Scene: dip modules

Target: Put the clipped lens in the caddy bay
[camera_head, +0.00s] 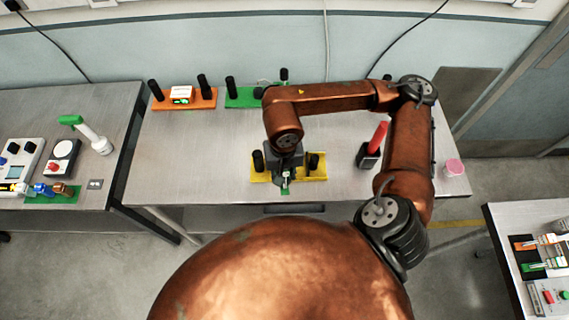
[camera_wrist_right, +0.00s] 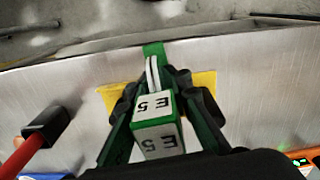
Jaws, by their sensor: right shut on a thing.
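My right gripper (camera_head: 286,180) is over the front of the middle table, at the yellow holder (camera_head: 319,172) with black posts. In the right wrist view its fingers (camera_wrist_right: 160,110) are shut on a green-and-white block (camera_wrist_right: 158,139) marked E5. A pale, loop-like part (camera_wrist_right: 153,72) and a green tab (camera_wrist_right: 153,50) show beyond the block. The yellow holder (camera_wrist_right: 204,82) shows behind the fingers. I cannot tell whether the block touches the holder. No part is clearly recognisable as the lens or the caddy bay. My left gripper is not in view.
An orange holder (camera_head: 203,101) with a white module and a green holder (camera_head: 243,98) stand at the back. A red-handled thing (camera_head: 377,137) in a black base and a pink cup (camera_head: 454,167) are at right. The table's left half is clear.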

